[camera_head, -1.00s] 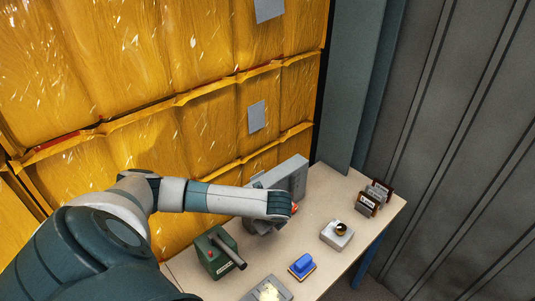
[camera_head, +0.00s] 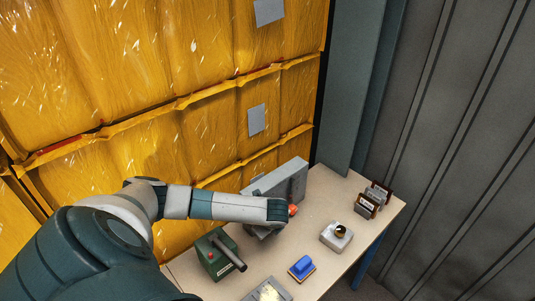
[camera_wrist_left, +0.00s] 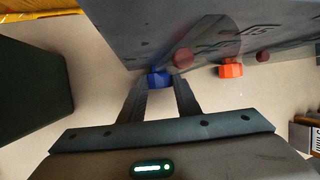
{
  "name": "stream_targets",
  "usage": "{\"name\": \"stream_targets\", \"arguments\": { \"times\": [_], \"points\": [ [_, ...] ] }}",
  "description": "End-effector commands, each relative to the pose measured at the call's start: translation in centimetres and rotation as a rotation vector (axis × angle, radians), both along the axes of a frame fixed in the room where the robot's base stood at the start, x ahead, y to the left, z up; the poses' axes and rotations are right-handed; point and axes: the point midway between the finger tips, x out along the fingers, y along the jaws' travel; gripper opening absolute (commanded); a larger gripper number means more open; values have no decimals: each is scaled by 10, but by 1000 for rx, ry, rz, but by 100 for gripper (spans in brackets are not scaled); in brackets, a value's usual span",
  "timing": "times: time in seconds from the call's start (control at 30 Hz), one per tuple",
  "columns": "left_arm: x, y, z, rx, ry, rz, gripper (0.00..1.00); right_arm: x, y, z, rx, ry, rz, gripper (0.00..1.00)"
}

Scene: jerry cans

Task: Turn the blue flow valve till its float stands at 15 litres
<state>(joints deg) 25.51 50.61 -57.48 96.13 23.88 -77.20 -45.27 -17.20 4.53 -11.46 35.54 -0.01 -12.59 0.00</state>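The blue flow valve (camera_wrist_left: 159,78) is a small knob on the lower edge of a grey panel box (camera_wrist_left: 220,22), in the left wrist view. My left gripper (camera_wrist_left: 162,82) has its fingertips on either side of the blue knob, with a narrow gap at the right finger; firm contact cannot be seen. A dark red round float (camera_wrist_left: 183,58) shows on the panel above and right of it. Its scale reading is not legible. In the head view my left arm hides the blue valve, and the grey box (camera_head: 290,181) stands behind my wrist. My right gripper is not in view.
An orange knob (camera_wrist_left: 231,70) sits right of the blue one, with a second dark red float (camera_wrist_left: 262,56). A green box with a lever (camera_head: 218,254), a blue-topped block (camera_head: 302,266) and a white device (camera_head: 337,236) share the table (camera_head: 325,195).

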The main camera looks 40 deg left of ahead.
Motion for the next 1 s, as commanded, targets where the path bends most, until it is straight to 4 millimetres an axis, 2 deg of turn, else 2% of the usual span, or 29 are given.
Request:
{"name": "stream_targets", "arguments": {
  "times": [0.47, 0.77, 1.0],
  "points": [
    [2, -1, 2, 5, 74, 2, 7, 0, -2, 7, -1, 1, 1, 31],
    [8, -2, 1, 20, 268, 4, 7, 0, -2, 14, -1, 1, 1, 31],
    [13, -3, -3, 39, 487, 3, 7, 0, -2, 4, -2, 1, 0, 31]
  ]
}}
